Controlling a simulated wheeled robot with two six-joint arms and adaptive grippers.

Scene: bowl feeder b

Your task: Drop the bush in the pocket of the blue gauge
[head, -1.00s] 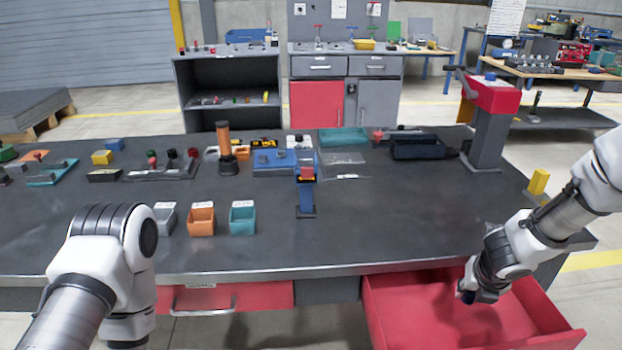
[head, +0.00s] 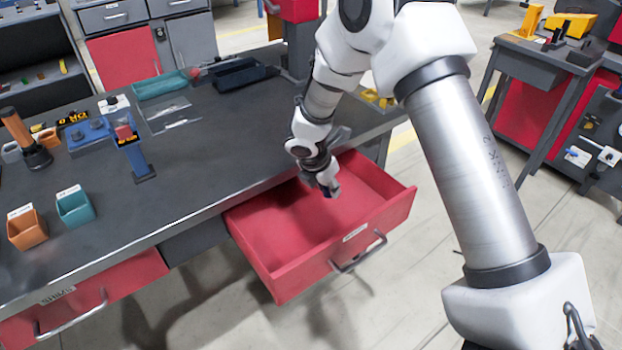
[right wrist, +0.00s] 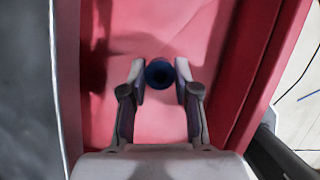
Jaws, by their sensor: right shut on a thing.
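My right gripper (head: 328,189) is over the open red drawer. In the right wrist view its two fingers (right wrist: 159,82) are shut on a dark blue round bush (right wrist: 159,73) with a dark hole in its middle. In the head view the bush shows only as a small dark blue spot at the fingertips. I cannot tell which is the blue gauge, and no pocket shows clearly. My left gripper is out of view.
The red drawer (head: 290,272) stands pulled out below the bench's front edge. Orange (head: 27,232) and teal (head: 76,209) bins and a dark orange-topped cylinder (head: 30,145) are at left. The bench top (head: 205,160) between the blue upright and the drawer is clear.

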